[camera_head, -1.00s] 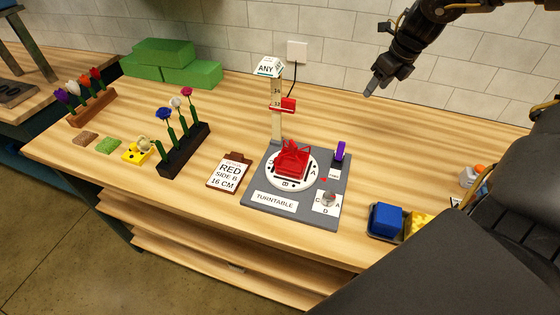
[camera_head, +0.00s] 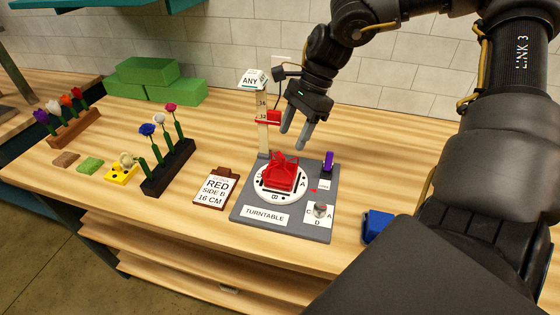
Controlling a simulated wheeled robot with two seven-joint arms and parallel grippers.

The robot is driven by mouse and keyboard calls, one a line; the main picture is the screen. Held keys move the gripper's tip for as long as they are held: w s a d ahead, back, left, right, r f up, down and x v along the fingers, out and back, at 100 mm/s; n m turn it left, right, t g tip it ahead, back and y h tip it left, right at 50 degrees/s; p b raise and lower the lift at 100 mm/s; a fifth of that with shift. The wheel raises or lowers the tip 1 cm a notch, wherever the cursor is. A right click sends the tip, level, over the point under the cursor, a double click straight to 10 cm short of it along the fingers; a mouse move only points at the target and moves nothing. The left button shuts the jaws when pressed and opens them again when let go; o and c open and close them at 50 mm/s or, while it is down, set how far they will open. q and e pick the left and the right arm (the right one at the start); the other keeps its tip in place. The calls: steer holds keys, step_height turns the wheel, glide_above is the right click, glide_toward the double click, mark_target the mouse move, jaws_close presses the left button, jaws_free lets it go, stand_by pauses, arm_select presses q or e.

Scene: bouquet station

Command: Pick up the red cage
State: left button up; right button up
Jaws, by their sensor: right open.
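The red cage (camera_head: 280,178) sits on the white lettered disc (camera_head: 261,194) of the grey turntable board (camera_head: 285,228). My right gripper (camera_head: 293,138) is open and empty, with its two fingers pointing down. In the picture it shows just above and slightly right of the cage, beside the upright post; it appears apart from the cage. My left gripper is not in view.
A measuring post (camera_head: 262,135) with a red slider and an "ANY" sign stands behind the disc. An order clipboard (camera_head: 216,188), a flower rack (camera_head: 168,168) and green blocks (camera_head: 150,78) stand left.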

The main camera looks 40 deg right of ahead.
mark_target(282, 155)
steer(key=shift+a+f, duration=0.15)
steer(key=shift+f, duration=0.15)
steer(key=p+x, duration=0.1)
steer(key=x, duration=0.1)
steer(key=p+x, duration=0.1)
steer(key=shift+w+a+f, duration=0.15)
steer(key=shift+a+f, duration=0.1)
steer(key=shift+a, duration=0.15)
steer(key=shift+a+f, duration=0.25)
steer(key=shift+f, duration=0.35)
steer(key=c, duration=1)
steer(key=shift+c, duration=0.2)
